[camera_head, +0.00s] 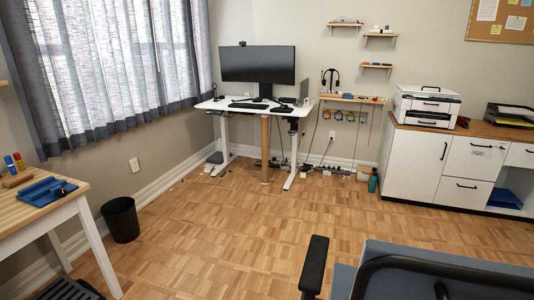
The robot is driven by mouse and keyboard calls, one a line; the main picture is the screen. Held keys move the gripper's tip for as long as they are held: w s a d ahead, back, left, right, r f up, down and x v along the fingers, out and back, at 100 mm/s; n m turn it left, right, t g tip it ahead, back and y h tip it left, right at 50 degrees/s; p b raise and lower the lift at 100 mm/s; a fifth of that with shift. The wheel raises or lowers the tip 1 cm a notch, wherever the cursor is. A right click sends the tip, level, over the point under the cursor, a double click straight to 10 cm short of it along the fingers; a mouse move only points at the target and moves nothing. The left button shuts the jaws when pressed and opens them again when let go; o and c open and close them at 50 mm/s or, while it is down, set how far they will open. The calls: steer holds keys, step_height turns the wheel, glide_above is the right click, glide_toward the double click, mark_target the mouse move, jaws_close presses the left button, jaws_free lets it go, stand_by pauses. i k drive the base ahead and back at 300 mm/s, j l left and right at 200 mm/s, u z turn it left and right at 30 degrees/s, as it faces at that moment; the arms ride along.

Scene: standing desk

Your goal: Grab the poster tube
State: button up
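A tall, thin tan tube (265,150), which looks like the poster tube, stands upright on the floor at the front of the white standing desk (228,108). Its top reaches about the height of the desktop, and its foot is on the parquet. I cannot tell whether it touches the desk edge. My gripper is not in view.
A blue office chair (440,262) with a black armrest (314,265) fills the lower right. A black bin (121,219) and a wooden-topped table (32,212) are at left. White cabinets (414,152) line the right. Cables lie under the desk. The middle floor is clear.

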mark_target(265, 118)
steer(key=i+j+u, duration=1.05)
steer(key=i, duration=1)
steer(key=i+l+z, duration=0.15)
steer(key=i+z, duration=0.2)
steer(key=i, duration=0.3)
steer(key=i+z, duration=0.4)
steer(key=i, duration=0.3)
steer(key=i+j+z, duration=0.35)
steer(key=i, duration=0.3)
steer(key=i+l, duration=0.15)
steer(key=i, duration=0.8)
steer(key=i+l, duration=0.1)
steer(key=i, duration=0.9)
steer(key=i+j, duration=0.1)
steer(key=i, duration=0.3)
steer(key=i+j, duration=0.1)
steer(key=i, duration=0.35)
